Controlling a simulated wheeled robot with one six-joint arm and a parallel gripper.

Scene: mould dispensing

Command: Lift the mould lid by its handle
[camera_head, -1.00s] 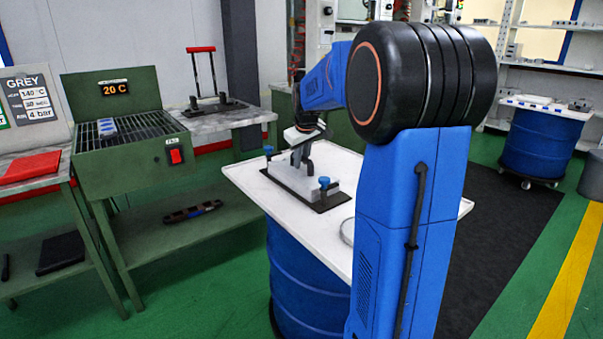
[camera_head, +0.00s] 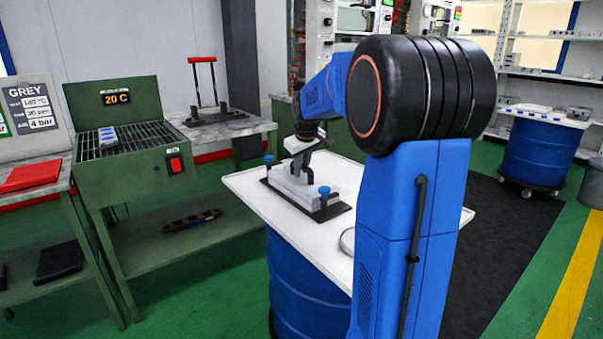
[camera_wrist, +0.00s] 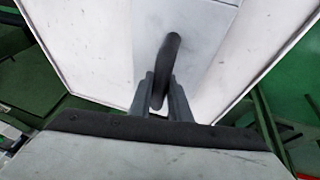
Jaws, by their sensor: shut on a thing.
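The mould, a light grey block (camera_head: 292,188) on a black base plate (camera_head: 333,211), sits on the white table. A blue knob (camera_head: 268,160) stands at its far left end and another blue knob (camera_head: 324,191) at its near right end. My gripper (camera_head: 304,172) reaches down over the mould's middle. In the wrist view my gripper (camera_wrist: 162,90) is shut on the dark curved handle (camera_wrist: 170,52), which rises from the pale lid (camera_wrist: 199,42). My wrist and fingers hide part of the handle in the head view. I cannot tell whether a gap shows under the lid.
The white table (camera_head: 245,183) rests on a blue drum (camera_head: 300,285). A ring (camera_head: 347,241) lies near its front, partly behind my arm. At left stand a green heater (camera_head: 125,150) and a bench with a red-handled tool (camera_head: 201,60). A drum cart (camera_head: 540,148) stands at far right.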

